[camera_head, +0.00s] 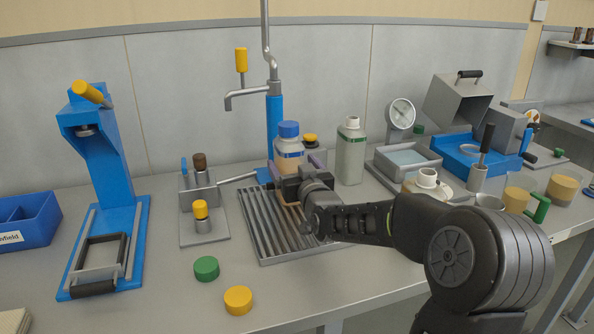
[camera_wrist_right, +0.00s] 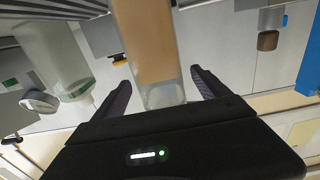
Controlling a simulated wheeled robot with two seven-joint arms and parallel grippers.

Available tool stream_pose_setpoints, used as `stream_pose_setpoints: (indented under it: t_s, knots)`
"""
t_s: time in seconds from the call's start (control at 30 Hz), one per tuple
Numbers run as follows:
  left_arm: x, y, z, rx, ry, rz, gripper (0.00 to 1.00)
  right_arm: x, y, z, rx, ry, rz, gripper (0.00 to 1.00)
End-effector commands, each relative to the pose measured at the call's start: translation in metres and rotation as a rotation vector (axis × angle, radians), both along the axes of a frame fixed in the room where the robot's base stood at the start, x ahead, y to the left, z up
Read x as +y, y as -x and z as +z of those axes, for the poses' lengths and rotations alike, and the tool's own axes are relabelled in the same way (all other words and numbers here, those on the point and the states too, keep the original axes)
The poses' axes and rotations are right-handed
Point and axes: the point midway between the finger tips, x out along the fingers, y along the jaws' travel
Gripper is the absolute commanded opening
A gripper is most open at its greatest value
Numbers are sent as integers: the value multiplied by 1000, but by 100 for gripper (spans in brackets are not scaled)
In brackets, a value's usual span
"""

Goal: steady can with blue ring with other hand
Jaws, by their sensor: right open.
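The can with blue ring (camera_head: 290,163) stands upright at the back of the slatted grey drain tray in the head view. It has a blue cap, a blue band and tan contents. My right gripper (camera_head: 294,178) is at its lower body, with the fingers open. In the right wrist view the can's clear and tan body (camera_wrist_right: 147,50) stands between the two spread fingers (camera_wrist_right: 160,88), with gaps showing beside it. My left gripper is in neither view.
A bottle with a green band (camera_head: 350,155) stands close to the right of the can. A blue post with a grey spout (camera_head: 274,115) rises behind it. The drain tray (camera_head: 270,230) is bare in front. Green (camera_head: 206,268) and yellow (camera_head: 238,299) caps lie near the front edge.

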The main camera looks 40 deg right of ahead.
Motion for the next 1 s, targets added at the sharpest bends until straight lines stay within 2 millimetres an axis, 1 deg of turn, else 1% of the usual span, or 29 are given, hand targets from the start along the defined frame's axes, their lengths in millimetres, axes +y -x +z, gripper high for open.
stream_pose_setpoints:
  t_s: [0.03,0.1,0.23,0.37,0.6,1.0]
  knots:
    - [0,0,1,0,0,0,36,-3,-8,-1,1,0,1,85]
    - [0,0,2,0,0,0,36,-6,-17,0,0,0,1,85]
    - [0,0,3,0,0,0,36,-10,-29,0,0,-1,1,85]
    - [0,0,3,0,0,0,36,-11,-34,0,0,-1,1,85]
    - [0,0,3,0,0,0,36,-11,-34,0,-1,0,1,85]
    - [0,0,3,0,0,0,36,-11,-34,0,-1,0,1,52]
